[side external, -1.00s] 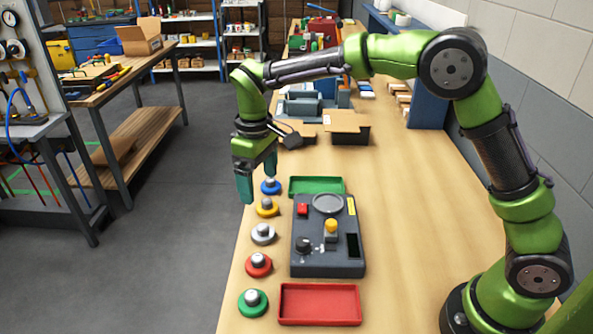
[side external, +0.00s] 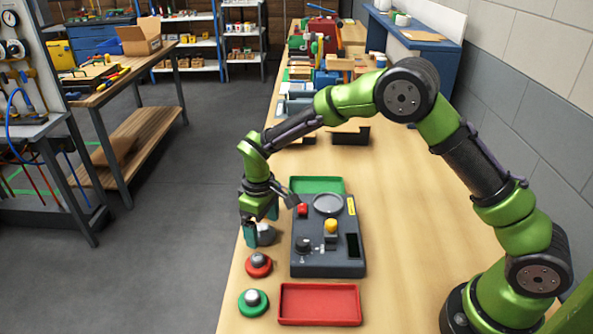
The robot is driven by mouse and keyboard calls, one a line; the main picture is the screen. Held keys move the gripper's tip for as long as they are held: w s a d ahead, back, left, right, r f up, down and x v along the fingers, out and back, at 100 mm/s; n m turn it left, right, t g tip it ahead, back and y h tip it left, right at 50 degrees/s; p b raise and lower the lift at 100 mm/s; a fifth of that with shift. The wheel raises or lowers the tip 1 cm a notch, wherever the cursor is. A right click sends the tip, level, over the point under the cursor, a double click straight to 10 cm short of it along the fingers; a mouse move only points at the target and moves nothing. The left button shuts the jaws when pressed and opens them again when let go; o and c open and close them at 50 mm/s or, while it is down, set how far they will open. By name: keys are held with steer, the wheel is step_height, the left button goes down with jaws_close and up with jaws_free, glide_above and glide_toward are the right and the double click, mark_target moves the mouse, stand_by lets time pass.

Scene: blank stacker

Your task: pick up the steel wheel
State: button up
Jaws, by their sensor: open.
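The steel wheel (side external: 266,236) is grey and sits on the wooden bench, left of the dark control box. My gripper (side external: 260,226) is low over it, pointing down, with its teal fingers open. One finger hides the wheel's left part, and I cannot tell whether the fingers touch it. A red wheel (side external: 258,265) and a green wheel (side external: 253,301), each with a silver hub, lie nearer the camera. The blue and yellow wheels are hidden behind my gripper and wrist.
The dark control box (side external: 300,262) with a round grey plate (side external: 327,203) and a yellow button (side external: 331,226) stands close right. A green tray (side external: 318,185) lies behind it, a red tray (side external: 320,303) in front. The bench right of the box is clear.

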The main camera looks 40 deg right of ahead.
mark_target(262, 226)
steer(key=shift+c, duration=0.4)
steer(key=c, duration=1.3)
step_height(262, 226, up, 10)
